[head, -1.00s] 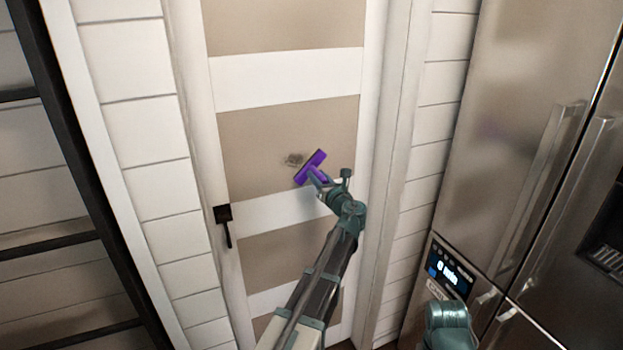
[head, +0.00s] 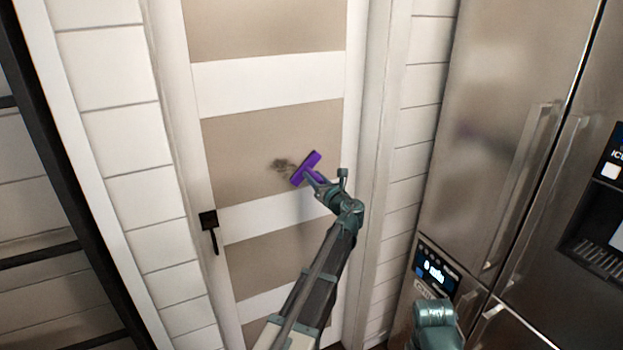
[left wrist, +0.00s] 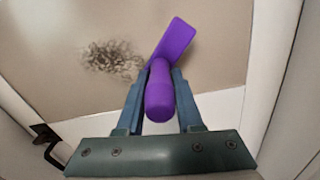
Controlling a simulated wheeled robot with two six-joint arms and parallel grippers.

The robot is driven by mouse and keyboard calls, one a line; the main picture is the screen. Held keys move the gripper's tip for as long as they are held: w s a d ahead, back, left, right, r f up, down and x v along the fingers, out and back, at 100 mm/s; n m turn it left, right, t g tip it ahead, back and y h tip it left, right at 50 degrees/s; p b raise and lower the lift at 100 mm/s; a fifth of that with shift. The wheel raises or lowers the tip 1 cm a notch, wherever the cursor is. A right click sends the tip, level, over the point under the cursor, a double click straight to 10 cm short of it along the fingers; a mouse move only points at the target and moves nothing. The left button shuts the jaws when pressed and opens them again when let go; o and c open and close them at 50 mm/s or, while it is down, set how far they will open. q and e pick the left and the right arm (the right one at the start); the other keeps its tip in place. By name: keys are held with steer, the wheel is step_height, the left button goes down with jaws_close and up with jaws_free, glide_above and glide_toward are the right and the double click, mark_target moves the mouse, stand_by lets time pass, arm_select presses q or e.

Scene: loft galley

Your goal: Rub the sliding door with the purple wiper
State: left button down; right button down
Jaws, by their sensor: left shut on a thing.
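The sliding door (head: 270,125) has tan panels and white bands, and a dark smudge (head: 283,165) marks a tan panel. My left gripper (head: 322,184) is shut on the handle of the purple wiper (head: 305,168). The wiper's head is just right of the smudge; I cannot tell whether it touches the door. In the left wrist view the purple wiper (left wrist: 173,42) stands between the fingers of my left gripper (left wrist: 160,92), and the smudge (left wrist: 112,58) lies to its left. Part of my right arm shows at the bottom right; its fingertips are not visible.
A black door handle (head: 210,230) is at the door's left edge. A dark ladder-like frame (head: 60,150) is at the far left.

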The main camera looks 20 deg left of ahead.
arm_select(q)
steer(key=shift+w+d+r+p, duration=0.1)
steer(key=shift+w+r+p, duration=0.05)
steer(key=shift+r+p, duration=0.3)
steer(key=shift+s+a, duration=1.2)
steer(key=shift+s, duration=0.2)
steer(key=shift+s, duration=0.1)
steer(key=shift+s+a, duration=1.15)
steer(key=s+a, duration=0.4)
steer(key=s, duration=0.1)
steer(key=shift+a+r+p, duration=0.15)
steer(key=shift+r+p, duration=0.2)
steer(key=shift+r, duration=0.1)
